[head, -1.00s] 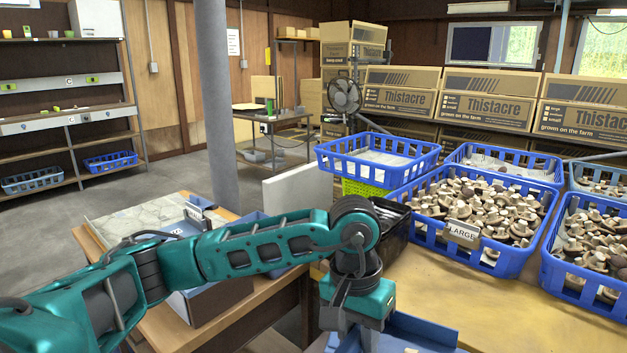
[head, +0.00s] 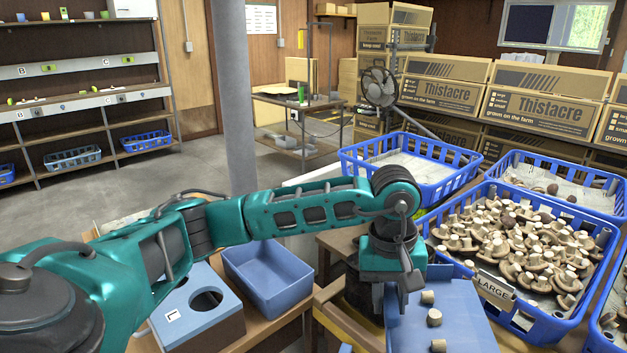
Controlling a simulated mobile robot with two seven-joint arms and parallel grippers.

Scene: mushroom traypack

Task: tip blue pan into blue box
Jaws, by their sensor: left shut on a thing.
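The blue pan (head: 462,318) is at the bottom right of centre, with three pale mushroom pieces showing in it. Its near end is cut off by the frame. My left gripper (head: 380,298) points down at the pan's left edge and is shut on it; the fingertips are largely hidden. Left of the pan are an open, empty-looking blue tub (head: 268,283) and a blue-topped box (head: 196,303) with a round hole and an "L" label. I cannot tell which of these is the blue box. My right gripper is not in view.
A blue crate of mushrooms (head: 585,318) labelled LARGE stands right of the pan, with a paper-lined blue crate (head: 408,165) behind my forearm. A dark round container (head: 362,297) stands beside the gripper. A grey post (head: 233,100) rises behind my arm.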

